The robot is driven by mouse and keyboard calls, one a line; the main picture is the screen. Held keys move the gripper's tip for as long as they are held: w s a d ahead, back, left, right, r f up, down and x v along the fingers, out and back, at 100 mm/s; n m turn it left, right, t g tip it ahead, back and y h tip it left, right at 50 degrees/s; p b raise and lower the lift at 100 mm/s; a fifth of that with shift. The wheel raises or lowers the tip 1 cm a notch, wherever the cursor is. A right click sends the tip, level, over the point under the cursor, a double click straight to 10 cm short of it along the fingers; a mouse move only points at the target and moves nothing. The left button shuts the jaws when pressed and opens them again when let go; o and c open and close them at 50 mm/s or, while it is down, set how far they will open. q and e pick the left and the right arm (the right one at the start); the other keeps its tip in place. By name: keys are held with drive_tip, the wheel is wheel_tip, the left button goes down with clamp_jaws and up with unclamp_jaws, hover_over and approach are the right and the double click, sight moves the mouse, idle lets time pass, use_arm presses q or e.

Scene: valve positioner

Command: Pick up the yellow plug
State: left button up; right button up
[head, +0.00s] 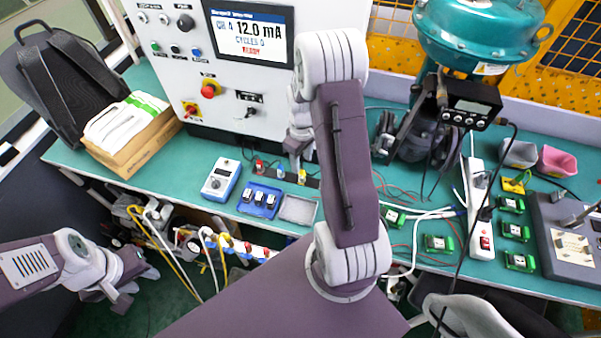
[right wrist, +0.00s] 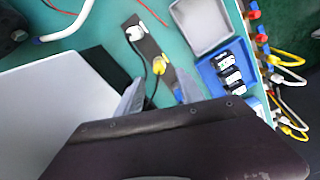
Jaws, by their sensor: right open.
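The yellow plug (right wrist: 159,65) sits on a dark strip on the green bench, with a dark cable beside it. In the head view the yellow plug (head: 302,176) shows just below my right gripper (head: 298,158). In the right wrist view my right gripper (right wrist: 158,93) is open, its two grey fingers spread on either side of the plug's line. Nothing is held in it. A white plug (right wrist: 135,33) and a partly hidden blue plug (right wrist: 180,96) are on the same strip. My left gripper (head: 135,287) is open and empty at the lower left, away from the bench top.
A grey tray (head: 298,209) and a blue tray (head: 256,213) with black-and-white blocks lie near the bench's front edge. The control cabinet (head: 175,75) stands behind. A blue-and-white meter (head: 221,180) is at left; red wires and a teal valve actuator (head: 475,35) are at right.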

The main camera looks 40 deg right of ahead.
sight(301, 171)
drive_tip(key=shift+w+f, duration=0.15)
drive_tip(key=shift+f, duration=0.4)
drive_tip(key=shift+w+f, duration=0.15)
drive_tip(key=shift+f, duration=0.4)
wheel_tip(301, 171, down, 5)
drive_tip(key=shift+s+r+p, duration=0.1)
drive_tip(key=shift+p, duration=0.25)
drive_tip(key=shift+f, duration=0.2)
drive_tip(key=shift+r, duration=0.1)
clamp_jaws()
